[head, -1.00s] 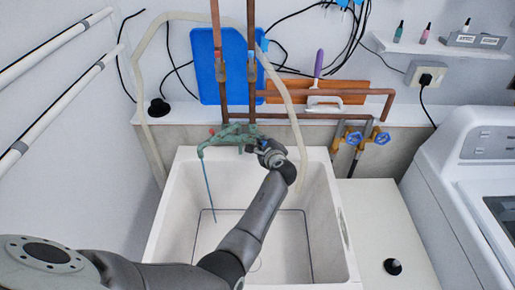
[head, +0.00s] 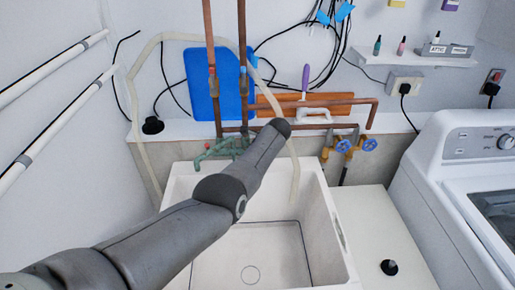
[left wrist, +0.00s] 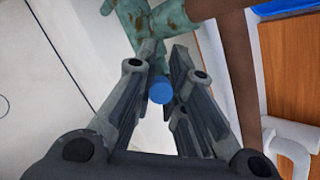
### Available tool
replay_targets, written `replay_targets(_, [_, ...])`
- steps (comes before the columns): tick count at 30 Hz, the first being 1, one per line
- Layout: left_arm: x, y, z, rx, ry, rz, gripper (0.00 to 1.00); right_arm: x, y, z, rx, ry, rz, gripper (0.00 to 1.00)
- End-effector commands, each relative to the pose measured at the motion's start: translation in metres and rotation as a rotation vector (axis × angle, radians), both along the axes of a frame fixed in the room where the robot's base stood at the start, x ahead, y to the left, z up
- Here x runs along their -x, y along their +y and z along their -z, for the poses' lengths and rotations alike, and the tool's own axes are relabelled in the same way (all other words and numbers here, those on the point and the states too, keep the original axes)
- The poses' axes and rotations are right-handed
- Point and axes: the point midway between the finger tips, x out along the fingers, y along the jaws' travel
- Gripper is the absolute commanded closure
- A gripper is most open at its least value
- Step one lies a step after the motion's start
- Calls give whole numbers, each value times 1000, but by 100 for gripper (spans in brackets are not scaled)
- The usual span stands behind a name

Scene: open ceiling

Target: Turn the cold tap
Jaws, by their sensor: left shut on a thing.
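The green, weathered tap (head: 218,148) is on the back wall above the white sink (head: 312,208). In the left wrist view the tap body (left wrist: 172,18) is at the top, and a blue round-ended handle (left wrist: 161,90), the cold tap, lies between the fingers. My left gripper (left wrist: 163,58) is shut on this blue handle. My right gripper is in neither view.
Copper pipes (head: 242,45) rise behind the tap, with a blue board (head: 203,85) behind them. A pale hose (head: 294,165) hangs into the sink. Two blue valve wheels (head: 369,145) are to the right. A washing machine (head: 450,170) stands at the far right.

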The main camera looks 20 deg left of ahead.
Motion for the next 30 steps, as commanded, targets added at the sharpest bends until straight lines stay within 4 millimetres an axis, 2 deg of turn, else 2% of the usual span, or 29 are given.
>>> replay_targets(25, [1, 0, -1, 25, 53, -1, 100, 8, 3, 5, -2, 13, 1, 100])
replay_targets(26, [1, 0, -1, 25, 53, -1, 85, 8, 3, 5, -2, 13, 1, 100])
replay_targets(30, [1, 0, -1, 25, 53, -1, 67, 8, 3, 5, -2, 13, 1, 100])
